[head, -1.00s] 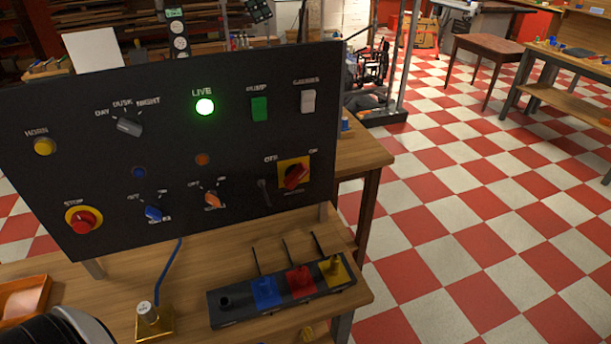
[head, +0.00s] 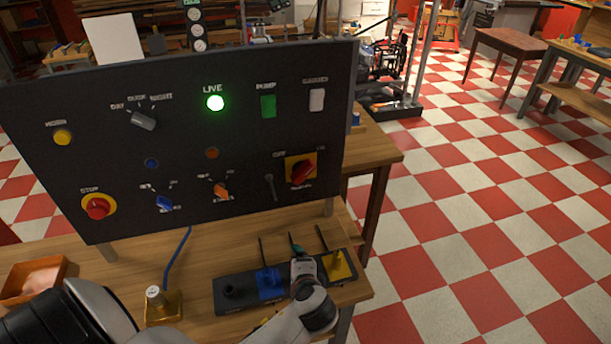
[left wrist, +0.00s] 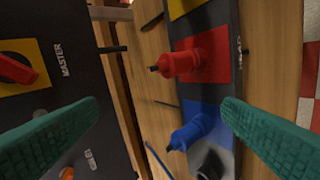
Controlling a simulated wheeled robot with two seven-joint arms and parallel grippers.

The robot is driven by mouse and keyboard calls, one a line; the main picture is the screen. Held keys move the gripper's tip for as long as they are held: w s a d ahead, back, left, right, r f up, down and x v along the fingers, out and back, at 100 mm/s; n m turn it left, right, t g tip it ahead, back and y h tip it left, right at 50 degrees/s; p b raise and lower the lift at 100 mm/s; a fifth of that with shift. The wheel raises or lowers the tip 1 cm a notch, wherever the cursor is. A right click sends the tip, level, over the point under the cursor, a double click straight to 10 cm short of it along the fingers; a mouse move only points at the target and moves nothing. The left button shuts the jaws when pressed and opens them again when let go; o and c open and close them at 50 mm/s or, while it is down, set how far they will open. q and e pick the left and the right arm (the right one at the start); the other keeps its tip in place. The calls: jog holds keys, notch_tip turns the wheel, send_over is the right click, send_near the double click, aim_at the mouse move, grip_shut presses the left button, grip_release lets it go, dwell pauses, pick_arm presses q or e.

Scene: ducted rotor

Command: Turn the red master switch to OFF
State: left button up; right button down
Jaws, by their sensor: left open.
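The red master switch (head: 302,171) is a red knob on a yellow plate at the lower right of the black panel (head: 235,140). Its knob slants towards the upper right, the ON side; OFF is printed at its left. In the left wrist view the red knob (left wrist: 16,70) shows at the left edge beside the word MASTER. My left gripper (head: 296,243) is in front of the panel's lower right, over the rack, below the switch and apart from it. Its teal fingers (left wrist: 160,108) are spread, with nothing held between them. My right gripper is out of view.
The green LIVE lamp (head: 215,103) is lit. A dark rack (head: 232,308) on the bench holds coloured pegs, including a blue one (left wrist: 190,130), a red one (left wrist: 188,63) and a yellow one (head: 339,266). A brass-based post (head: 155,305) and an orange tray (head: 62,272) are further left.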

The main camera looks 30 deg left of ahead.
pick_arm(q)
jog(key=w+r+m+t+y, duration=0.1)
jog(key=w+r+m+y, duration=0.15)
jog(key=r, duration=0.35)
jog(key=m+t+y, duration=0.4)
send_near(304, 175)
jog(key=shift+m+h, duration=0.25)
jog(key=p+x, duration=0.4)
jog(key=x, duration=0.4)
jog(key=shift+w+a+r, duration=0.1)
jog(key=shift+r, duration=0.1)
jog(key=shift+w+a+f, duration=0.1)
jog(key=shift+w+a, duration=0.2)
jog(key=shift+a, duration=0.1)
